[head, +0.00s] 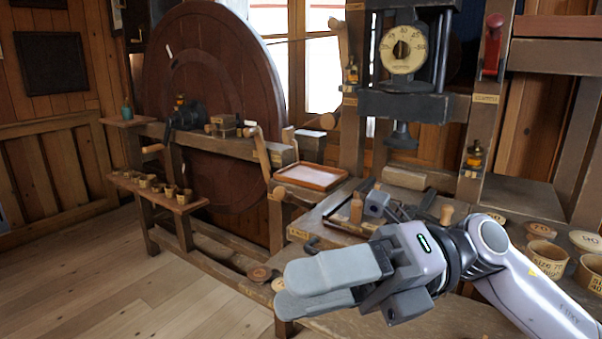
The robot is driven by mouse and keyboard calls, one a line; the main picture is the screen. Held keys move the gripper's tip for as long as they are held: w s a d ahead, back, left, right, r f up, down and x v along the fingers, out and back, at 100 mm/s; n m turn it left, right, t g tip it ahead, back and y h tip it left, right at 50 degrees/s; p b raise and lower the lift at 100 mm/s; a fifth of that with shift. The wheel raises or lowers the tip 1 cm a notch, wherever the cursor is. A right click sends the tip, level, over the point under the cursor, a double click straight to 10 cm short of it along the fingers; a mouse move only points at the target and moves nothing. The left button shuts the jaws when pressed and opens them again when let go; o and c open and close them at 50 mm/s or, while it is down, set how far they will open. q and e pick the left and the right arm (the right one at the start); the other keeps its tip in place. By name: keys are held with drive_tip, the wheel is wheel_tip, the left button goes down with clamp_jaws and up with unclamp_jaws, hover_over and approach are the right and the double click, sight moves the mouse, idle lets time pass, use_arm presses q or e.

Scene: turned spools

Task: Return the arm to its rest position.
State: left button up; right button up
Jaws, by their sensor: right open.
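My right gripper (284,288) reaches in from the right on a white and grey arm, in the lower middle of the head view. Its two grey fingers point left, with the jaws open and nothing seen between them. It is in front of the wooden workbench (440,322) and hides part of its front edge and top. A small dark disc and a pale disc show just behind the fingertips. My left gripper is not in view.
A press with a round dial (403,49) stands behind the bench. A shallow tray (311,175) lies left of it. Labelled cups (547,258) stand on the right by my arm. A lathe with a large wheel (215,85) is at left. The floor (110,275) at lower left is clear.

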drive_tip(key=w+d+f+m+t+h+p, duration=0.1)
drive_tip(key=w+d+f+m+t+h, duration=0.25)
drive_tip(key=m+t, duration=0.6)
drive_tip(key=w+d+f+m+t+p, duration=0.1)
drive_tip(key=w+d+f+m+t, duration=0.25)
drive_tip(key=f+m+t, duration=0.65)
drive_tip(key=w+d+f+m+t+h+p, duration=0.1)
drive_tip(key=w+d+f+m+t+h, duration=0.25)
drive_tip(key=m, duration=1.05)
drive_tip(key=s+d+f+m+g+h, duration=0.2)
drive_tip(key=s+f, duration=0.3)
drive_tip(key=f, duration=0.3)
drive_tip(key=s+d+f+m+g+h+p, duration=0.1)
drive_tip(key=s+d+f+m+g+h, duration=0.1)
drive_tip(key=f, duration=0.6)
drive_tip(key=s+d+f+m+g+h+p, duration=0.1)
drive_tip(key=s+d+f+m+g+h, duration=0.1)
drive_tip(key=s+d+f+m+h, duration=0.2)
drive_tip(key=s+f+m, duration=0.2)
drive_tip(key=s+f, duration=0.2)
drive_tip(key=shift+s+d, duration=0.25)
drive_tip(key=shift+d, duration=0.15)
drive_tip(key=shift+f, duration=0.1)
